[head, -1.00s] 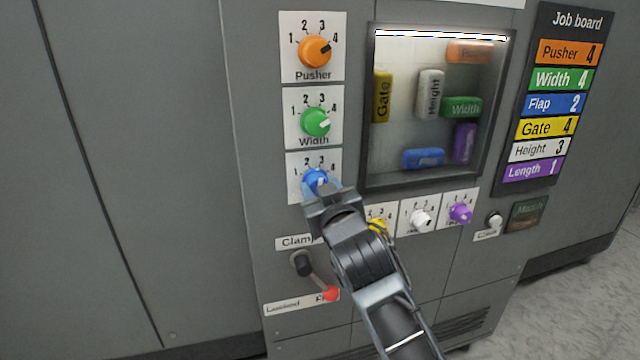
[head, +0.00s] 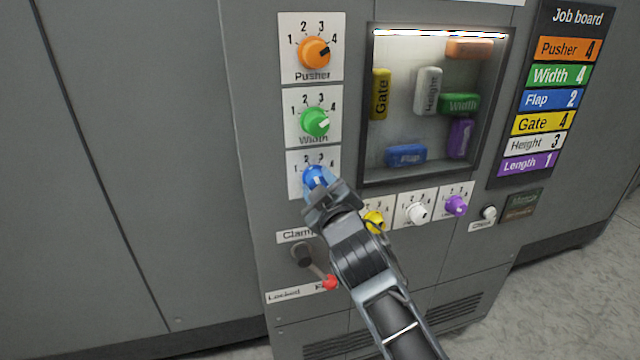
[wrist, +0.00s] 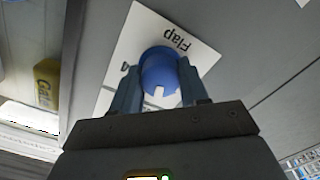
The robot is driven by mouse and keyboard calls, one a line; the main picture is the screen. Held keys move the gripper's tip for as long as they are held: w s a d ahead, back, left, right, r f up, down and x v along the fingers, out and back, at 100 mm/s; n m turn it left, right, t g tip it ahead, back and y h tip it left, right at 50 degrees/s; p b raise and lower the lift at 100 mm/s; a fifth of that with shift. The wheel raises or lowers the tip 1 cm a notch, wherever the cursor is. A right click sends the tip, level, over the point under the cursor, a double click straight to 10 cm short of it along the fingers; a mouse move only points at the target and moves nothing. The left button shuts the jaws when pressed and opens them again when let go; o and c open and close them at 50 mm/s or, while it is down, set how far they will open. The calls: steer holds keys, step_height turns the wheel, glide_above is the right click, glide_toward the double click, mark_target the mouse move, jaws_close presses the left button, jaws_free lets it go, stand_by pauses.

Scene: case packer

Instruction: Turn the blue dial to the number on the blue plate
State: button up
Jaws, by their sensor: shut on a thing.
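The blue dial (head: 316,175) sits on the white Flap panel (wrist: 180,25), below the green dial. My gripper (wrist: 160,78) is shut on it, one finger on each side. In the wrist view the dial's white mark (wrist: 158,91) points toward the gripper body. A 4 shows at the panel's left there; the other numbers are hidden behind the gripper. In the head view 2, 3 and 4 show above the dial, but I cannot tell exactly which number the mark meets. The blue plate (head: 553,100) on the job board reads Flap 2.
The orange dial (head: 313,52) and green dial (head: 314,121) are above. Yellow (head: 375,222), white (head: 417,212) and purple (head: 456,206) dials are to the right. A clamp lever with a red knob (head: 330,282) is just below my gripper. A window (head: 365,110) is at upper right.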

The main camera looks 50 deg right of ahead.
steer(key=o, duration=1.1)
steer(key=shift+c, duration=0.2)
steer(key=b+v, duration=0.1)
steer(key=v, duration=0.6)
steer(key=shift+s+a, duration=0.25)
steer(key=shift+s, duration=0.05)
